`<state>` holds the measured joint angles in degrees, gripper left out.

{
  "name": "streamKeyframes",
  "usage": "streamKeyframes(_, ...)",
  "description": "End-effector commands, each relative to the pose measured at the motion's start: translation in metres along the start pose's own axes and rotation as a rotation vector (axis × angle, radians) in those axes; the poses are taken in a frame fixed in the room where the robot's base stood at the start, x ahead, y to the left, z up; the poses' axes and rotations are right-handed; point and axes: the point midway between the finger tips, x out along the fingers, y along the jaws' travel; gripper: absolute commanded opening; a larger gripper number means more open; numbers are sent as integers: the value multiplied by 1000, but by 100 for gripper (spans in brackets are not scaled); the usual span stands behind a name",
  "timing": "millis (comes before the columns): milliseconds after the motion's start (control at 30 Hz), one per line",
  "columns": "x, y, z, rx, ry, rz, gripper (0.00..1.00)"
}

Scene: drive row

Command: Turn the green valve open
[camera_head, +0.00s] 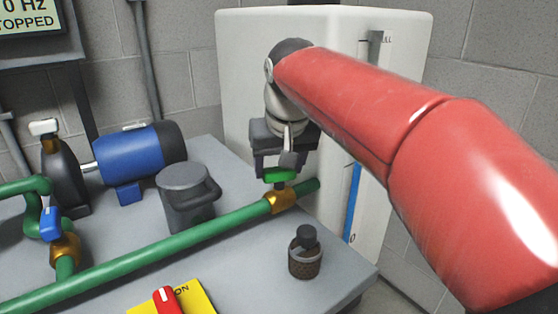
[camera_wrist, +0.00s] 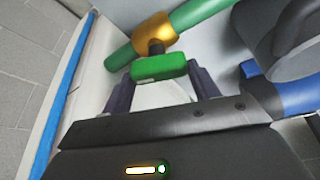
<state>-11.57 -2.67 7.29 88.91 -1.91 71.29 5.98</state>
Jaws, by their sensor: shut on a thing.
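The green valve handle (camera_head: 281,175) sits on a brass valve body (camera_head: 280,200) on the green pipe, near the white tank. In the wrist view, the handle (camera_wrist: 158,67) lies between my two dark fingers, one at each end. The brass body (camera_wrist: 154,38) shows behind it. The handle looks skewed to the pipe rather than squarely across it. My gripper (camera_head: 276,162) points down from above and is shut on the handle. My fingertips are partly hidden in the head view.
A grey lidded pot (camera_head: 185,200) stands left of the valve, before a blue motor (camera_head: 140,162). A brown bottle (camera_head: 304,255) stands in front, near the bench edge. A blue-handled valve (camera_head: 50,224) and a red switch (camera_head: 166,300) are farther left. The tank (camera_head: 240,75) stands close behind.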

Motion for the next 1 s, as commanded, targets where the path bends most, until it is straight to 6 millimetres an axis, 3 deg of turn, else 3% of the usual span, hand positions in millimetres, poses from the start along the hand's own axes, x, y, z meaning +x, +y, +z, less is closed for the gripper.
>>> streamKeyframes(500,-1,0,0,-300,-1,-124,37)
streamKeyframes(1000,0,0,0,-354,-1,-145,37)
